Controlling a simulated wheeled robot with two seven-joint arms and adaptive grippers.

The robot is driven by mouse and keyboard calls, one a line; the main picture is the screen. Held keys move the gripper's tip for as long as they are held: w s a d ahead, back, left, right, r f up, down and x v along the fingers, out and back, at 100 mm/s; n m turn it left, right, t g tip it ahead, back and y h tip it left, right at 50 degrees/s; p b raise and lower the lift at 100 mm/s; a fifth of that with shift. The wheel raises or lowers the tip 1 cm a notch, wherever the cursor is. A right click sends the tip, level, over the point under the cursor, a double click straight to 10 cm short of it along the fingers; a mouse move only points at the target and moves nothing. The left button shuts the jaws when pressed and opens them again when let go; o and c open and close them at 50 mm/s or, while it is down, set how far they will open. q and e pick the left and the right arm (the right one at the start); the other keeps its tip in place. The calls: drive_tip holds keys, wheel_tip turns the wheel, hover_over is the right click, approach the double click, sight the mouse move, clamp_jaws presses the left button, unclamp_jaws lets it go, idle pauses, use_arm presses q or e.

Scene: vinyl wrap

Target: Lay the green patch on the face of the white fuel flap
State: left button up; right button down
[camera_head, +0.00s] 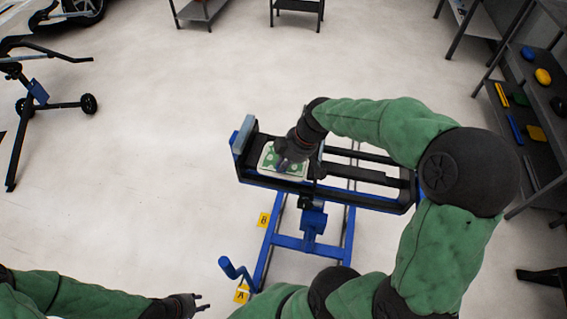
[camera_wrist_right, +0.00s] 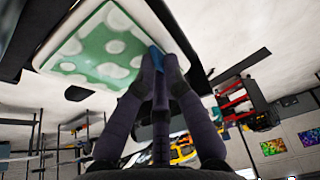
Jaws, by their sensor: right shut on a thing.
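The green patch (camera_wrist_right: 100,48) has white spots and covers most of the white fuel flap (camera_wrist_right: 48,50), whose pale rim shows around it in the right wrist view. In the head view the patch (camera_head: 268,160) lies over the flap on the stand's left end. My right gripper (camera_wrist_right: 165,62) is shut at the patch's edge on a small blue tab (camera_wrist_right: 156,57) that seems to belong to the patch. Whether the patch touches the flap everywhere cannot be told. In the head view my right gripper (camera_head: 284,164) hides part of the patch. My left gripper (camera_head: 203,302) is open and empty, low at the left.
The flap rests on a black and blue work stand (camera_head: 368,184) with a blue crank (camera_head: 232,268). Yellow floor labels lie by its base. A shelf with coloured items (camera_head: 535,100) stands at the right. A wheeled black frame (camera_head: 45,98) stands at the left. Floor between is clear.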

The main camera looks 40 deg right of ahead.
idle(0.3)
drive_tip(key=c, duration=1.3)
unclamp_jaws()
drive_tip(key=shift+o, duration=0.2)
drive_tip(key=v, duration=1.2)
